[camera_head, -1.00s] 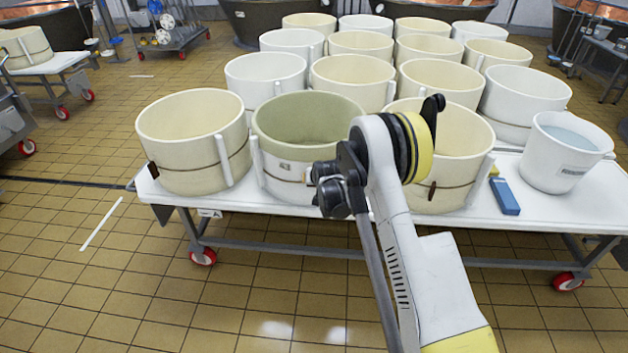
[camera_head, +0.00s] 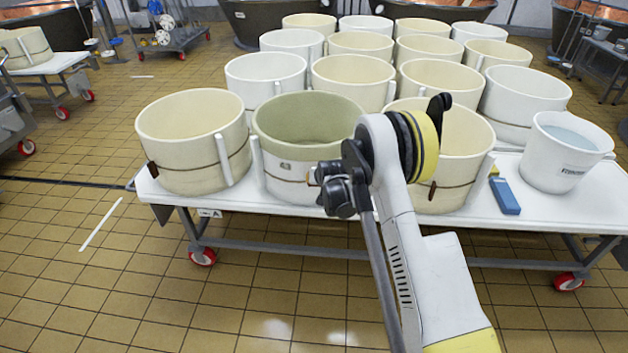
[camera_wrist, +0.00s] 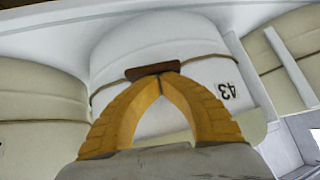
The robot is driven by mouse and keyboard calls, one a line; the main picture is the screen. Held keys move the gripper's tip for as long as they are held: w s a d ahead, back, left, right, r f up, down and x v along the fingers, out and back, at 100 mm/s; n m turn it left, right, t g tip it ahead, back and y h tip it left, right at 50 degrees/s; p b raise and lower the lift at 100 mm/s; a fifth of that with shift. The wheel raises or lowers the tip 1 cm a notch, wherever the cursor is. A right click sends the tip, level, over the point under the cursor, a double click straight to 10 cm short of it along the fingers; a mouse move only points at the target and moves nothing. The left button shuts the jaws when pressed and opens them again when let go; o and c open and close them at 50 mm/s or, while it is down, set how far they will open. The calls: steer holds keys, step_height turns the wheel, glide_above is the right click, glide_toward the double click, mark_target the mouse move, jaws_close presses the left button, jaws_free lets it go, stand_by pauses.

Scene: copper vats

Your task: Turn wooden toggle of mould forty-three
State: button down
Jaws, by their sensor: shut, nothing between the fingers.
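Mould forty-three (camera_head: 276,170) is a white round mould with a greenish inside, in the middle of the front row in the head view. In the wrist view its white wall (camera_wrist: 155,40) appears upside down, with a "43" label (camera_wrist: 226,91) on it. Its brown wooden toggle (camera_wrist: 152,69) lies roughly crosswise on the cord around the wall. My gripper (camera_wrist: 159,76) has yellow fingers, shut with tips together and empty. The tips are at the toggle's edge; I cannot tell whether they touch it. In the head view my arm hides most of the gripper.
Cream moulds (camera_head: 193,150) and (camera_head: 455,135) stand close on either side, with more rows behind. A white bucket of liquid (camera_head: 566,150) and a blue block (camera_head: 504,196) are on the white table (camera_head: 245,203) at the right. The tiled floor in front is clear.

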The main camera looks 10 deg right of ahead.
steer(key=shift+d+r, duration=0.2)
steer(key=shift+r, duration=0.25)
step_height(320, 180, up, 4)
steer(key=shift+a+f+p, duration=0.1)
steer(key=shift+p, duration=1)
steer(key=p+v, duration=0.3)
steer(key=v, duration=0.6)
steer(key=shift+s, duration=0.35)
